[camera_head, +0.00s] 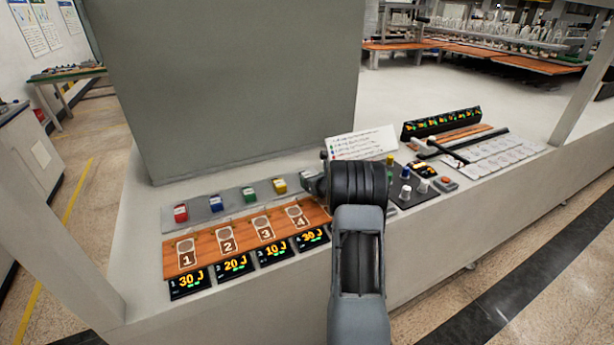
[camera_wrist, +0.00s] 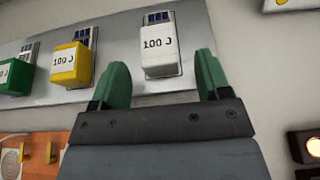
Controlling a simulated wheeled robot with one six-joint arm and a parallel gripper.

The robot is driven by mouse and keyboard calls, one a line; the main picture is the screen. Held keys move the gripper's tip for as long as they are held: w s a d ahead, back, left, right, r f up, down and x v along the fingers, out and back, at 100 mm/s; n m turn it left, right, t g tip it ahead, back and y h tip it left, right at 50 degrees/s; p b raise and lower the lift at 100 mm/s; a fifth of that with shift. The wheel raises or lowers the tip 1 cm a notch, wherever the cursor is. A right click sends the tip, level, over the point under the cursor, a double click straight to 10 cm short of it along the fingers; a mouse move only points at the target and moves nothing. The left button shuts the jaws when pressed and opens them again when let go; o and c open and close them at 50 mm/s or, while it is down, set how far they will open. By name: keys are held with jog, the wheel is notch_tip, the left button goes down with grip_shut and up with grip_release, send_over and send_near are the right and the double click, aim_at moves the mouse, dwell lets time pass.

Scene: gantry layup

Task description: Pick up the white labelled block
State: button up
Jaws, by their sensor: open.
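The white labelled block (camera_wrist: 158,48) reads "100 J" and stands on a grey strip (camera_wrist: 120,85) in the wrist view. My gripper (camera_wrist: 160,80) is open, its two green fingers apart. The block lies ahead of the gap between the fingers, and nothing is held. In the head view the white block (camera_head: 307,175) shows only in part beside my wrist, at the right end of the row. My arm hides the gripper's fingers there.
Yellow (camera_head: 279,186), green (camera_head: 249,194), blue (camera_head: 216,203) and red (camera_head: 181,213) blocks stand left of the white one on the strip. A wooden board (camera_head: 215,261) with numbered places and displays lies in front. A control panel (camera_head: 420,190) with knobs stands right of my arm.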

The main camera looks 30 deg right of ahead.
jog(key=shift+x, duration=0.8)
jog(key=c, duration=1)
jog(key=shift+c, duration=0.3)
jog(key=shift+r, duration=0.15)
